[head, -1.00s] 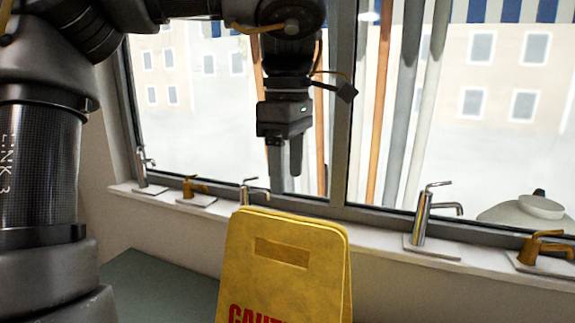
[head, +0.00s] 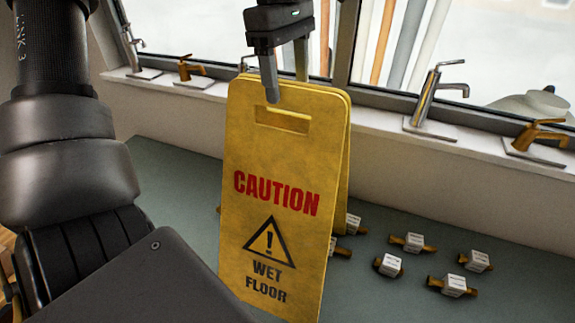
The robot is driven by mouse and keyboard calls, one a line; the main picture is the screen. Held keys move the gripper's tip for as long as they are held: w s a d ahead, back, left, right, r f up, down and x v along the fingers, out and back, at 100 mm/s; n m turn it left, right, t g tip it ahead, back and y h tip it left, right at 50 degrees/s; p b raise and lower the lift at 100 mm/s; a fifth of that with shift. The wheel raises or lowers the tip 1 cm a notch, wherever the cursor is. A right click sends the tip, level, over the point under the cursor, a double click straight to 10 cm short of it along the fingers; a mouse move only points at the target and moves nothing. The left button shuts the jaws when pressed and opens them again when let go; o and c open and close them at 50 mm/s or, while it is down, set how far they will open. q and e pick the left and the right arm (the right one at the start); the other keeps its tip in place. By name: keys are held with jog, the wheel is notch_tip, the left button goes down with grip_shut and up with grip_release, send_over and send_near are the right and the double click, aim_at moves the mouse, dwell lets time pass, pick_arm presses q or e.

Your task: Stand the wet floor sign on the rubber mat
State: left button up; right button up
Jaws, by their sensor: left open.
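The yellow wet floor sign (head: 262,190) stands upright in the middle of the head view, its red CAUTION face toward me. It has a slot near its top, and a second panel shows behind the front one. My left gripper (head: 287,82) is open above the sign's top edge. One finger shows in front of the front panel by the slot. The other finger's tip is hidden behind the top edge. I cannot tell whether the fingers touch the sign. The sign's foot is cut off by the frame. I cannot make out a rubber mat. My right gripper is out of view.
The sign is over a grey-green surface (head: 180,165). Several small brass fittings with white tags lie on it to the right, one of them here (head: 390,265). A window sill with taps, including a chrome one (head: 425,100), runs along the back.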

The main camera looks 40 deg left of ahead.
aim_at(288, 108)
pick_arm(q)
jog(key=shift+a+f, duration=0.2)
jog(key=shift+f, duration=0.05)
jog(key=f, duration=0.2)
jog(key=d+f, duration=0.1)
jog(key=f, duration=0.1)
jog(key=shift+s, duration=0.2)
jog(key=shift+w+a+f, duration=0.15)
jog(key=shift+a+f, duration=0.05)
jog(key=shift+f, duration=0.3)
jog(key=shift+s+d+r, duration=0.1)
jog(key=shift+s+d, duration=0.1)
jog(key=shift+w+a+f, duration=0.1)
jog(key=shift+a+f, duration=0.05)
jog(key=shift+f, duration=0.15)
grip_shut()
